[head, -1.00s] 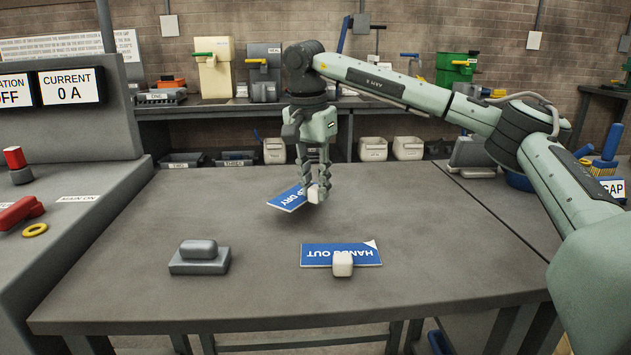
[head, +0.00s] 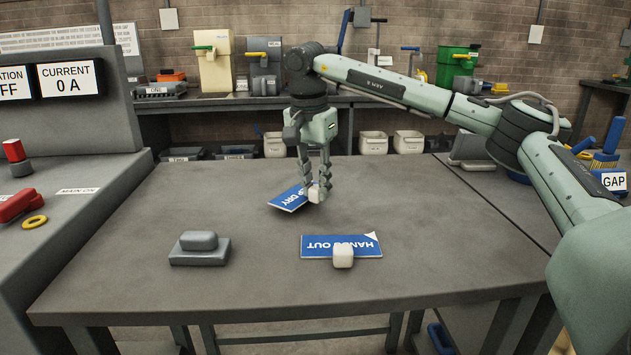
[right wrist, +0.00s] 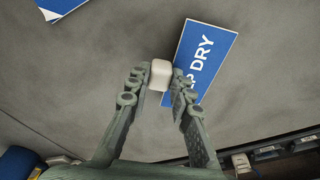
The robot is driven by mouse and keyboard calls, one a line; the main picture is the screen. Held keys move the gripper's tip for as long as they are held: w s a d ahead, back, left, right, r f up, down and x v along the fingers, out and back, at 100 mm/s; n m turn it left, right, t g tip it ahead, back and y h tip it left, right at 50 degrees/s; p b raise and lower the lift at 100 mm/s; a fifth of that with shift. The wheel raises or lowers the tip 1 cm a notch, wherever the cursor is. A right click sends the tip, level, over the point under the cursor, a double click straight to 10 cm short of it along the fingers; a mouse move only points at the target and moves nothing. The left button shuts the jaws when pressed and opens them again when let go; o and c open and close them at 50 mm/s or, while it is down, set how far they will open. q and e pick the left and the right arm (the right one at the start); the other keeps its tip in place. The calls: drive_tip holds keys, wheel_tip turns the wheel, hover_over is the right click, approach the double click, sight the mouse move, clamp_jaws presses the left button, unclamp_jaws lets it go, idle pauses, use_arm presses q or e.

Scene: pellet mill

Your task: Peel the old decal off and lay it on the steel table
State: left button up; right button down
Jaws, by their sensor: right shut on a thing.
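My right gripper (head: 315,188) is shut on the white grip block (right wrist: 160,74) at one end of a blue decal (head: 288,200), whose visible white letters read "P DRY". The decal hangs slightly askew from the fingers, at or just above the steel table (head: 230,300); I cannot tell whether it touches. The same decal shows in the right wrist view (right wrist: 207,60), right of the fingers. A second blue decal (head: 325,244), reading "HANDS OUT", lies nearer on the table, with a white block at its near edge and a pale far right corner. My left gripper is out of view.
A grey block with a handle (head: 199,250) stands on the table at left. The machine with displays (head: 70,83) and red controls borders the left side. A rear bench (head: 220,104) carries several containers. The table between the grey block and the blue decals is clear.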

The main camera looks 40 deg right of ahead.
idle(0.4)
drive_tip(key=shift+f, duration=0.6)
drive_tip(key=shift+f, duration=0.15)
idle(0.4)
drive_tip(key=c, duration=1.3)
unclamp_jaws()
drive_tip(key=o, duration=1.2)
drive_tip(key=shift+o, duration=0.2)
